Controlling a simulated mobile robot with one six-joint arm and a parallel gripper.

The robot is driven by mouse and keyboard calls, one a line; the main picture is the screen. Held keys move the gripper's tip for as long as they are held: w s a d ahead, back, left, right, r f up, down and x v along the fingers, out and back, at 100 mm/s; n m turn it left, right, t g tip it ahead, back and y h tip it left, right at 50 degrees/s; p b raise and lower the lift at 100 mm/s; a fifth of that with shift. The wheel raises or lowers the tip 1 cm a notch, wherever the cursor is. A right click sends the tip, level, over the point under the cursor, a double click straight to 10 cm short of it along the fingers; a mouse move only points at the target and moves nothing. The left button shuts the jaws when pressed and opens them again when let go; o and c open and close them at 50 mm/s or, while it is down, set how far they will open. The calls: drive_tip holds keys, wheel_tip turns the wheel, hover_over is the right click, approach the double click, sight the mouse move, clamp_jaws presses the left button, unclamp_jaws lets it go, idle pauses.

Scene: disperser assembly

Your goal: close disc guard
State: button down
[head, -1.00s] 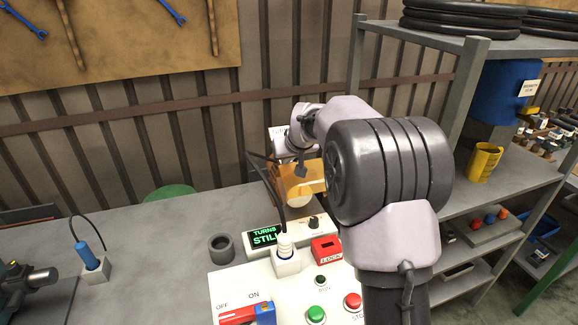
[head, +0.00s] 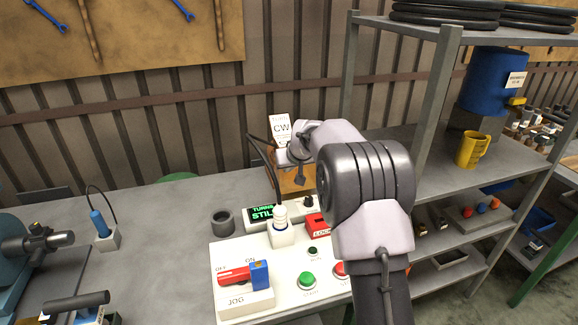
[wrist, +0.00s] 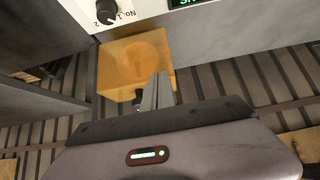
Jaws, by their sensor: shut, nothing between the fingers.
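The disc guard is an amber see-through box (wrist: 135,62), with a round shape showing through it in the wrist view. In the head view the guard (head: 292,187) is largely hidden behind my arm, at the back of the white control panel. My gripper (wrist: 158,92) is shut and empty, its fingertips at the guard's lower right edge in the wrist view. I cannot tell whether they touch it. In the head view my gripper is at the guard, its fingers hidden. I cannot tell whether the guard is fully closed.
The white control panel (head: 226,252) carries a green START button (head: 307,279), a red LOCK block (head: 317,226) and a lit display (head: 263,212). A white CW card (head: 281,128) stands behind. A grey shelf (head: 430,95) rises close on the right. Bench space left of the panel is partly clear.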

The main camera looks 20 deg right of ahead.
drive_tip(key=shift+s+a+f+b, duration=0.1)
drive_tip(key=shift+s+f+b, duration=0.15)
drive_tip(key=shift+f, duration=0.3)
drive_tip(key=shift+s+f+b, duration=0.2)
drive_tip(key=shift+s+f, duration=0.05)
drive_tip(key=shift+f, duration=0.25)
